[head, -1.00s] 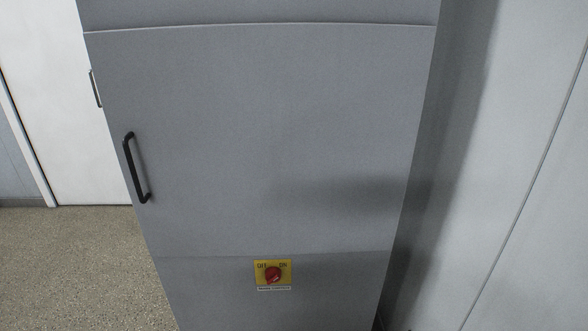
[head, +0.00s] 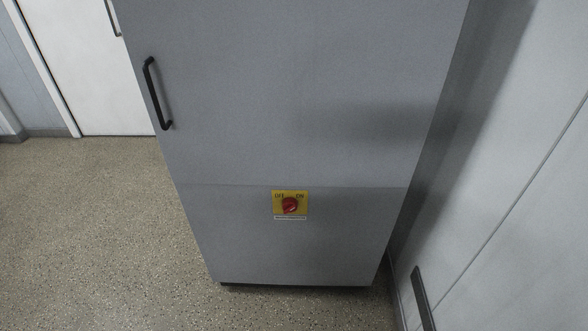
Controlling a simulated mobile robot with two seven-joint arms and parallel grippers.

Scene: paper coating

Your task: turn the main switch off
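The main switch (head: 290,205) is a red rotary knob on a yellow plate, low on the front of a grey cabinet (head: 300,110). The plate reads OFF at its upper left and ON at its upper right, with a white label strip below. The knob's exact pointing direction is too small to tell. Neither of my grippers is in the head view, and nothing touches the knob.
The cabinet has a black vertical handle (head: 157,94) at its left. A pale wall (head: 520,200) stands close on the right, with a dark bar (head: 423,298) low on it. A white door (head: 80,60) is at the back left. The speckled floor (head: 110,220) is clear on the left.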

